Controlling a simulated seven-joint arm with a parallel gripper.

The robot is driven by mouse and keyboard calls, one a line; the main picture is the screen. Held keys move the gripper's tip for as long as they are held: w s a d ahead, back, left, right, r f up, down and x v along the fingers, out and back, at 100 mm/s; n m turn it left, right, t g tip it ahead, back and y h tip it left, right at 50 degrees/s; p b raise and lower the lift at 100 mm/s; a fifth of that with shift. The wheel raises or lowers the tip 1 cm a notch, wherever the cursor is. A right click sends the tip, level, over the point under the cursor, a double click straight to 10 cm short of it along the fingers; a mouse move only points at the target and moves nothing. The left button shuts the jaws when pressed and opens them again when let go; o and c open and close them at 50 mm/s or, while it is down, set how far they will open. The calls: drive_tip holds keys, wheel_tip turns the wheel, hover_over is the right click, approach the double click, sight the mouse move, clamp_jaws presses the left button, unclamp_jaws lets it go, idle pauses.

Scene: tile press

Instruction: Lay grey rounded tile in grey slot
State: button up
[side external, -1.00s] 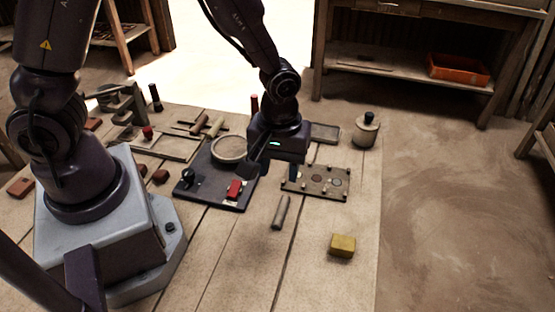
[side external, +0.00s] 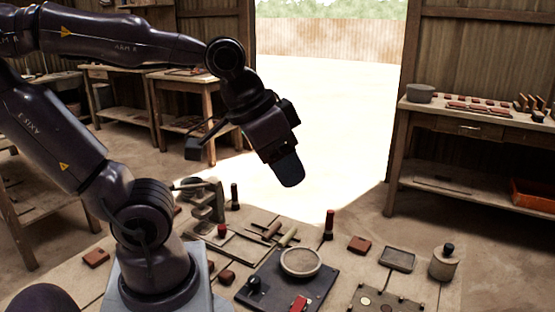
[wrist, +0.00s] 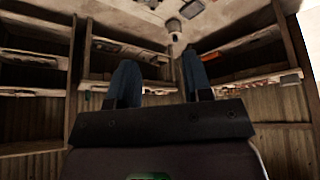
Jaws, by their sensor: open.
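My gripper (side external: 290,172) is high in the air above the far side of the bench, tilted, well away from everything on it. In the wrist view its two dark blue fingers (wrist: 158,75) stand apart with nothing between them. A pegged plate (side external: 398,303) with round marks is cut off by the bottom edge of the side view. A shallow dark grey tray (side external: 397,259) lies behind it. I cannot tell which of these, if either, has the grey slot. I cannot make out the grey rounded tile in either current view.
A dark press base (side external: 318,284) carries a round pale dish (side external: 300,261) and a red part (side external: 299,303). A lidded jar (side external: 443,264), a red-brown block (side external: 359,244) and a red-topped post (side external: 329,224) stand nearby. The air around my gripper is clear.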

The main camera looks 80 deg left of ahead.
drive_tip(key=shift+o, duration=0.5)
drive_tip(key=shift+s+a+r, duration=0.15)
drive_tip(key=shift+s+r, duration=0.1)
drive_tip(key=shift+s, duration=0.2)
drive_tip(key=shift+m, duration=0.3)
drive_tip(key=w+d+f+n+g, duration=0.1)
drive_tip(key=w+d+f+n, duration=0.1)
drive_tip(key=f, duration=0.8)
drive_tip(key=w+d+f+n+g, duration=0.1)
drive_tip(key=w+d+f+n, duration=0.2)
drive_tip(key=f, duration=0.6)
drive_tip(key=w+d+f+n+g+y, duration=0.1)
drive_tip(key=w+f+n, duration=0.3)
drive_tip(key=f, duration=0.6)
drive_tip(key=shift+w+d+f+g, duration=0.15)
drive_tip(key=shift+w+d+g, duration=0.15)
drive_tip(key=shift+w+d, duration=0.2)
drive_tip(key=shift+w+d+f+g, duration=0.15)
drive_tip(key=shift+w+d+g, duration=0.2)
drive_tip(key=shift+w, duration=0.25)
drive_tip(key=shift+w+a+f, duration=0.1)
drive_tip(key=shift+f, duration=1.25)
drive_tip(key=shift+a+f, duration=0.1)
drive_tip(key=shift+f, duration=1.25)
